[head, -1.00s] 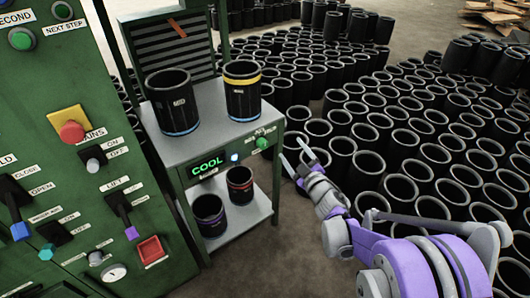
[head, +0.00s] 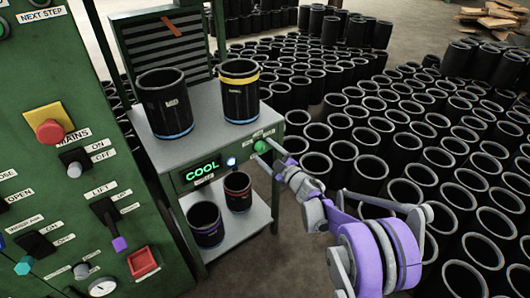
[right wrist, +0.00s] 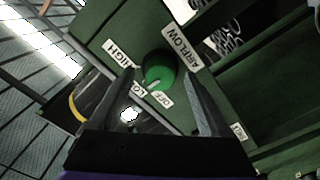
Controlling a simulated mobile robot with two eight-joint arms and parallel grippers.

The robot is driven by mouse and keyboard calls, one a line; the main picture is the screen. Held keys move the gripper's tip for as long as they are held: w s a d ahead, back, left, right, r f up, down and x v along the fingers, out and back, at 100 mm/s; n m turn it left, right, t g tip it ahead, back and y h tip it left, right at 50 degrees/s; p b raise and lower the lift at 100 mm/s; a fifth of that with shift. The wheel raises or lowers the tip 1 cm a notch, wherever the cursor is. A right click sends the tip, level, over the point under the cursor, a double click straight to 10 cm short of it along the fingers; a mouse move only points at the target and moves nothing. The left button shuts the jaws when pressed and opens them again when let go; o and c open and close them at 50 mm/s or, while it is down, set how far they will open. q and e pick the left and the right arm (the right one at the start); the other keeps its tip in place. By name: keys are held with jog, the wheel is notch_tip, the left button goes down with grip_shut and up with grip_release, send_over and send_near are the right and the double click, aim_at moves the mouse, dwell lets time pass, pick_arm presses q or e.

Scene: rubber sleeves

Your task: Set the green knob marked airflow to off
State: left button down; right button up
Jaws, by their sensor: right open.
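The green airflow knob (head: 261,146) is on the front of the grey bench, right of the lit COOL display (head: 202,172). My right gripper (head: 267,151) is at the knob, open. In the right wrist view the knob (right wrist: 158,68) lies between the spread fingers of the gripper (right wrist: 160,76); I cannot tell whether either finger touches it. Labels around the knob read AIRFLOW (right wrist: 182,47), HIGH (right wrist: 122,53), LO (right wrist: 138,91) and OFF (right wrist: 161,99). The knob's pale mark points between LO and OFF, and I cannot tell which it is set to. My left gripper is not in view.
Two black sleeves, one yellow-banded (head: 239,92), stand on the bench top (head: 212,130); two more stand on the lower shelf (head: 245,240). A green control panel (head: 60,170) with levers and a red button fills the left. Many black sleeves cover the floor at right.

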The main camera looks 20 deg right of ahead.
jog(key=shift+w+a, duration=0.1)
jog(key=shift+w, duration=0.2)
grip_shut()
jog(key=shift+n, duration=0.3)
jog(key=n, duration=0.4)
jog(key=shift+p, duration=0.35)
jog(key=shift+n, duration=2.1)
